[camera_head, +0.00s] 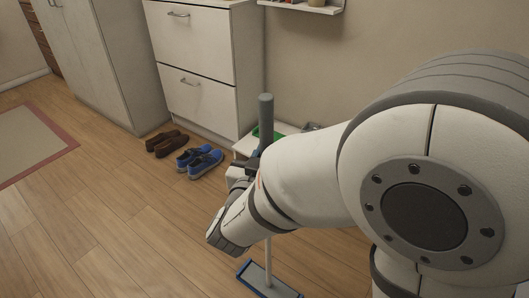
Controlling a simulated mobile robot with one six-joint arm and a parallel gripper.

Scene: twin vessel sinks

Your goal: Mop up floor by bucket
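A mop stands nearly upright in front of me, with a thick grey grip (265,118) on top and a pale pole (268,250). Its flat, blue-edged mop head (268,285) is at the floor near the bottom edge. My gripper (243,172) is at the upper part of the handle, just below the grey grip, and appears shut on it. The fingertips are small and partly hidden by my arm. No bucket shows clearly. A green thing (256,132) behind the handle is mostly hidden, and I cannot tell what it is.
Blue shoes (200,160) and brown shoes (166,143) stand by a white cabinet (205,75). A low white bench (245,147) is behind the mop. A pink-edged rug (30,140) lies at left. The wooden floor (110,225) at lower left is clear.

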